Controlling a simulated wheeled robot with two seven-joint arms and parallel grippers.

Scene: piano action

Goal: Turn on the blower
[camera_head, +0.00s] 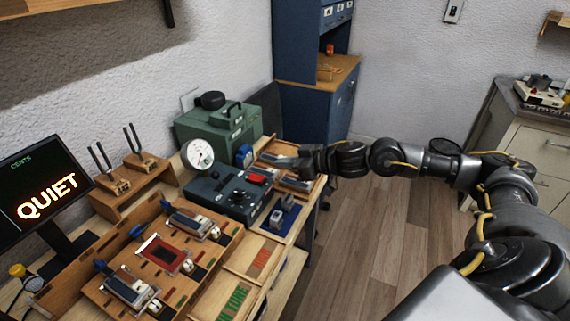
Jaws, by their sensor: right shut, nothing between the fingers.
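A green machine with a black carry handle (222,127) stands at the back of the bench; I cannot tell for sure whether it is the blower. In front of it is a dark grey-blue control box (222,200) with black knobs and a red switch (257,179) on its top right. A round white dial gauge (198,154) stands behind the box. My right gripper (272,160) is shut and empty, reaching in from the right. It is just right of the control box, near the red switch, apparently apart from it. My left gripper is not in view.
A screen (40,190) reads "QUIET" at the left. Wooden jigs with piano action parts (160,255) fill the front of the wooden bench. A blue clamp-like fixture (282,212) sits right of the box. A blue cabinet (310,120) stands behind; the floor (385,240) is clear.

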